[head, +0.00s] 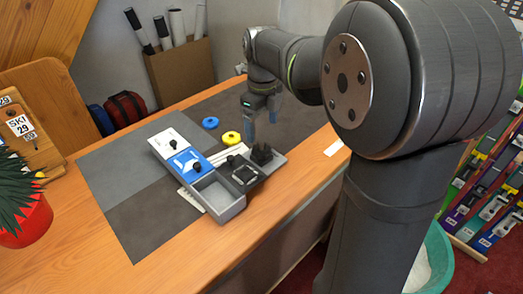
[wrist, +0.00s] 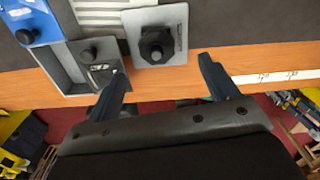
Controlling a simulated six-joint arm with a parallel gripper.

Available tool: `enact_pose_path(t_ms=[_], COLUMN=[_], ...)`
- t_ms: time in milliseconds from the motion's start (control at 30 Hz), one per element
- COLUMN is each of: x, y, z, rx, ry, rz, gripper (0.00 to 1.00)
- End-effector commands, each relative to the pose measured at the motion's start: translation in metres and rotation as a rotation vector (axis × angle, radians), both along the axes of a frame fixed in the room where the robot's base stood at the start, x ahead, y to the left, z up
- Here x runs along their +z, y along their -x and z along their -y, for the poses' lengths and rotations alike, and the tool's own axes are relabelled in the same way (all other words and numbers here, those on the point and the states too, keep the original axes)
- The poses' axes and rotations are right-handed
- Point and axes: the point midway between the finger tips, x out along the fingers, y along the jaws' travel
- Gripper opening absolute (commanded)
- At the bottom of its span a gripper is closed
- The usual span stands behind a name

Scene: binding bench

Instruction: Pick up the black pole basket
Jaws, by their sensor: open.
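A black piece (head: 262,153) that I take for the pole basket sits on a grey square plate at the right end of the tray. In the wrist view this basket (wrist: 157,45) shows as a dark many-sided body with a raised hub, lying flat on its plate. My gripper (head: 261,117) is open and empty above and a little behind it, fingers pointing down. In the wrist view my gripper (wrist: 163,67) has its fingertips spread to either side, with the basket ahead of the gap and apart from both fingers.
The grey tray (head: 218,195) has other sections beside the basket: a blue one (head: 188,160), a white one, an empty one and a dark one (head: 245,175) with a knob. Yellow (head: 231,138) and blue (head: 210,122) discs lie behind. The mat's left side is clear.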

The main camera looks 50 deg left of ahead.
Motion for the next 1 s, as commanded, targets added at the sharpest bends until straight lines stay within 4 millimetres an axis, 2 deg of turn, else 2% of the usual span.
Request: enact_pose_path(t_ms=[100,267,600,867,900,1000], x=[-0.014,-0.023,-0.067,-0.071,-0.071,-0.071], y=[0.000,0.001,0.005,0.005,0.005,0.005], z=[0.000,0.001,0.008,0.008,0.008,0.008], rx=[0.000,0.001,0.001,0.001,0.001,0.001], ry=[0.000,0.000,-0.001,-0.003,-0.003,-0.002], rz=[0.000,0.000,0.000,0.000,0.000,0.000], gripper=[0.79,0.79,0.79,0.79,0.77,0.57])
